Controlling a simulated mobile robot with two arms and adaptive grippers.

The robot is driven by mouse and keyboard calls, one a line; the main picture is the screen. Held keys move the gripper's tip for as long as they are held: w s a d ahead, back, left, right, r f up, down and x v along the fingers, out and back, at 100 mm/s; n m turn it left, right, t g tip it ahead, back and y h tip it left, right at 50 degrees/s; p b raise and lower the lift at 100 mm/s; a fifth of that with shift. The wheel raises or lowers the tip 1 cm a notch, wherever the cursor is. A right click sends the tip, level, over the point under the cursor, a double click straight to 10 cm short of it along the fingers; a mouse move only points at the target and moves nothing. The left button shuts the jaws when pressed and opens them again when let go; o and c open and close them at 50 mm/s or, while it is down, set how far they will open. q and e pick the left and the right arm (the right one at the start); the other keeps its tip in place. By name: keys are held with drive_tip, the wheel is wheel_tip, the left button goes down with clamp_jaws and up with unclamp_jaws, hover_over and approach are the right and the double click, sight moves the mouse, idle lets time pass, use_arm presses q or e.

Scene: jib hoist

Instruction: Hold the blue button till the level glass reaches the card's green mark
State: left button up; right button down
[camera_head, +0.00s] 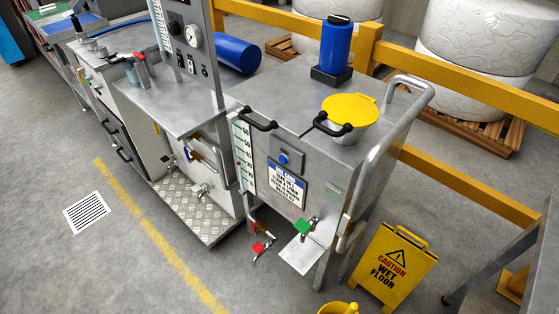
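The blue button (283,159) is a round button in a grey box on the front of a steel tank (325,185). Nothing touches it. The level glass (243,152) is a narrow upright strip with a numbered scale at the tank's left front edge. Its liquid level is too small to read. The card (287,185) is a white sign with a blue header below the button. Its lettering is blurred, and I cannot make out a green mark on it. Neither of my grippers is in view.
Two black handles (262,121) and a yellow-lidded funnel (349,108) are on the tank's top. Below are a green-handled valve (303,226) and a red-handled valve (260,247). A wet-floor sign (394,258) stands right. The floor at front left is clear.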

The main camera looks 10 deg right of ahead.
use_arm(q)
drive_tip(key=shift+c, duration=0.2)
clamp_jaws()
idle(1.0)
